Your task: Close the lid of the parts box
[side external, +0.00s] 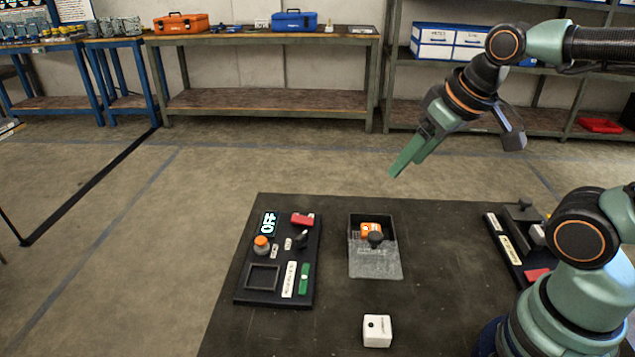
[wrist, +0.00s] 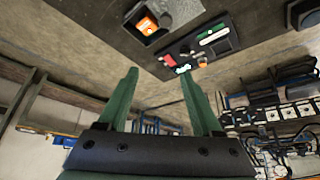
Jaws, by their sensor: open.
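The parts box (side external: 371,217) is a dark, open-topped tray in the middle of the dark table. The back part is open and shows an orange item (side external: 367,229) inside. In the wrist view, the box (wrist: 133,20), the lid (wrist: 182,10) and the orange item (wrist: 147,26) show at the top. My gripper (side external: 402,170) is open and empty, raised well above and behind the box. Its two green fingers (wrist: 158,72) stand apart in the wrist view.
A control panel (side external: 248,293) with knobs and an OFF display lies left of the box; it also shows in the wrist view (wrist: 222,50). A white block (side external: 377,331) sits in front. Another black panel (side external: 510,265) is at the right. Table between them is clear.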

